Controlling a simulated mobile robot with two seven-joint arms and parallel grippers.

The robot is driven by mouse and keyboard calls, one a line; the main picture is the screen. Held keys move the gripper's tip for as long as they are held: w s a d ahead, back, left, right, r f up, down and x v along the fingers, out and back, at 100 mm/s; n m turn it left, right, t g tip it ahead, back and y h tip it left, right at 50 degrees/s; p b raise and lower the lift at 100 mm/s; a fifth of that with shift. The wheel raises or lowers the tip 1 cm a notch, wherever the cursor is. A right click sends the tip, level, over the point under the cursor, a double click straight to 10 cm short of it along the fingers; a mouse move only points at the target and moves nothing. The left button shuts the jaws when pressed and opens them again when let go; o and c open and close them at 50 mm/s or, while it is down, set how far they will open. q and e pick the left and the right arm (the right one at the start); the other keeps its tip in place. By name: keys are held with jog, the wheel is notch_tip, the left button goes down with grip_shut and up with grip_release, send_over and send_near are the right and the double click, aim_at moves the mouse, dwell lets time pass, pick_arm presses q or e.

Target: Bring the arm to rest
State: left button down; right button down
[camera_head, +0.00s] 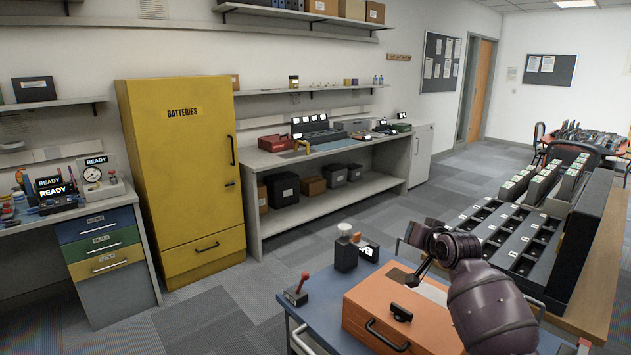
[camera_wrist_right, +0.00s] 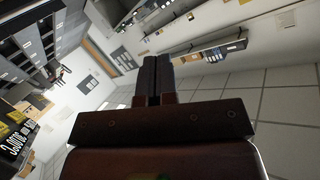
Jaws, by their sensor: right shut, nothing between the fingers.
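My right arm (camera_head: 489,306) comes in from the lower right of the head view, bent above the cart. Its gripper (camera_head: 417,277) hangs over the orange case and looks shut and empty. In the right wrist view the two dark fingers (camera_wrist_right: 152,80) lie side by side with nothing between them. The wrist view is tilted, with walls, shelving and ceiling panels behind the fingers. My left gripper is not in view.
The orange case (camera_head: 372,307) sits on a blue cart (camera_head: 325,329), beside a small dark device (camera_head: 346,252) and a red-handled joystick (camera_head: 297,291). A rack of radio slots (camera_head: 505,239) stands close on the right. Open carpet (camera_head: 215,313) lies left of the cart.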

jog(key=s+d+f+n+h, duration=0.1)
jog(key=s+f, duration=0.8)
jog(key=s, duration=0.6)
jog(key=s+d+f+n+g+h, duration=0.1)
jog(key=s+f, duration=0.9)
jog(key=s, duration=0.5)
jog(key=s+d+f+n+g+h, duration=0.1)
jog(key=s+f, duration=0.9)
jog(key=s, duration=0.6)
jog(key=shift+d+h, duration=0.15)
jog(key=shift+h, duration=0.15)
